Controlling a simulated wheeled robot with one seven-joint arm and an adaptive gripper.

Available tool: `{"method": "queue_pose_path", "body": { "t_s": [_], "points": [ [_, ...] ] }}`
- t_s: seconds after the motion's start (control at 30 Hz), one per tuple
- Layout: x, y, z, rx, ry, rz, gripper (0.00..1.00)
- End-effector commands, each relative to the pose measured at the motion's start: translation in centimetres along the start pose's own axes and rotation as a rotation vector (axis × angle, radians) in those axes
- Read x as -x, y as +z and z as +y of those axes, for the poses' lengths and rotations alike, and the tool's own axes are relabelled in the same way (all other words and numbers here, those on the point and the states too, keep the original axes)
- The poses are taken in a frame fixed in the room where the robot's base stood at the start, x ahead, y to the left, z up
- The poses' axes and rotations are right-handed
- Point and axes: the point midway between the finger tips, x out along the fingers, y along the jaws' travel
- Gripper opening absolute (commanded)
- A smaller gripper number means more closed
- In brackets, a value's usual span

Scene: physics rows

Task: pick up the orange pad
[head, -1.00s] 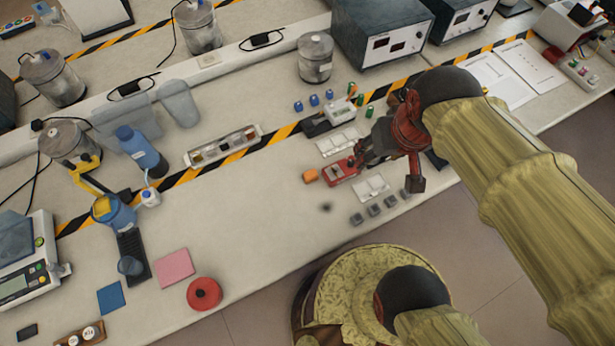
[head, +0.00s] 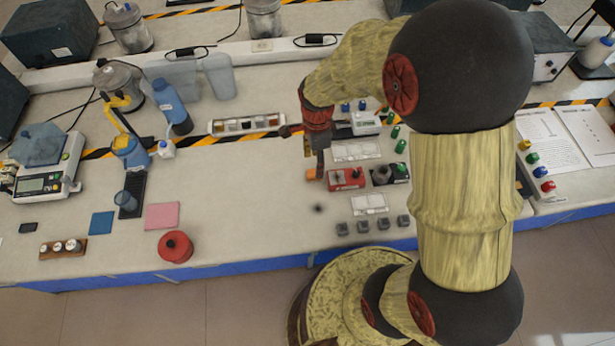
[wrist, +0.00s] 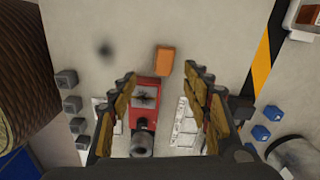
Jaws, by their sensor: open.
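The orange pad (wrist: 165,60) is a small block lying on the bench. In the wrist view it sits just beyond my gripper (wrist: 161,75), whose two fingers are spread wide with nothing between the tips. In the head view only a bit of the orange pad (head: 311,174) shows beside the fingers of my gripper (head: 315,158), which point down at the bench. The pad does not appear gripped.
A red box (head: 346,180) with a dark knob stands right beside the pad. Several grey cubes (head: 363,227) lie in front of it, and blue and green pieces lie behind.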

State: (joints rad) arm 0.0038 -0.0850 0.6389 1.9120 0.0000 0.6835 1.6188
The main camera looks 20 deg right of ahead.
Motion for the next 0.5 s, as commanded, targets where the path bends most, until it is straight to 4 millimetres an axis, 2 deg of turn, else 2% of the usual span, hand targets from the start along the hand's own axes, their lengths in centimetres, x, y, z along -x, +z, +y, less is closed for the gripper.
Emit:
{"method": "queue_pose_path", "body": {
  "t_s": [0.2,0.5],
  "points": [
    [-0.2,0.0,-0.1,-0.171,-0.008,-0.001,0.48],
    [-2.9,0.0,-0.2,-0.185,-0.006,-0.001,0.48]
  ]
}}
